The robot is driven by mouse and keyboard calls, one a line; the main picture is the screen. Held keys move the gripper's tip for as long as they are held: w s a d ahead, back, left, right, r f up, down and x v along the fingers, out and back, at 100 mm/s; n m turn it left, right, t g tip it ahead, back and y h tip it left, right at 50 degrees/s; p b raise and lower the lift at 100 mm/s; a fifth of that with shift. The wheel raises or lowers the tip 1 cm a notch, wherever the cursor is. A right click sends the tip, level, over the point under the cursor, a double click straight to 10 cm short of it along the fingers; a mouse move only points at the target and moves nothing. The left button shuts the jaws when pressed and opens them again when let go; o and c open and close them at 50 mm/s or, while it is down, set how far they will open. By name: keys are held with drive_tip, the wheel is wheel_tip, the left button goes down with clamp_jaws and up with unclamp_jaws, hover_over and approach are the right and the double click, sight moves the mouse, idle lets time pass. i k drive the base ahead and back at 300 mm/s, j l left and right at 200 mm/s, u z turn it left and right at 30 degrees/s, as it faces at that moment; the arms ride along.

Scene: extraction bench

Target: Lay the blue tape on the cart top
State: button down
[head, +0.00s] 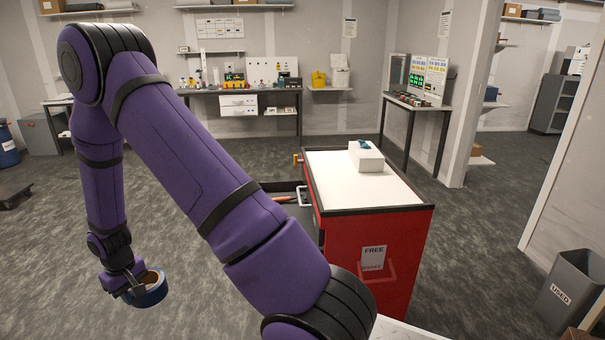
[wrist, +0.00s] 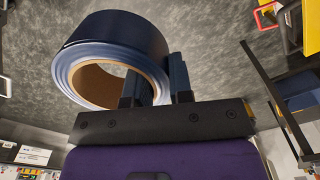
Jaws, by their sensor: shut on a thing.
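The roll of blue tape (head: 150,289) hangs in my gripper (head: 132,285), at the lower left of the head view, over the floor. In the wrist view the tape (wrist: 112,45) is large, and one side of its ring sits between the two fingers of my gripper (wrist: 158,85). The cart is red, with a white top (head: 340,183) edged in dark trim, right of centre in the head view. My gripper is well to the left of the cart and apart from it.
A white box (head: 366,157) with a small blue-green item on it stands at the back of the cart top; the front is bare. An open drawer (head: 285,200) juts from the cart's left side. A grey bin (head: 571,290) stands at the right. Benches line the back wall.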

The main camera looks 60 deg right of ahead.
sight(350, 192)
drive_tip(key=k+z, duration=0.15)
drive_tip(key=z, duration=0.3)
drive_tip(key=k+z, duration=0.1)
drive_tip(key=z, duration=0.35)
drive_tip(key=k+z, duration=0.15)
drive_tip(key=z, duration=0.3)
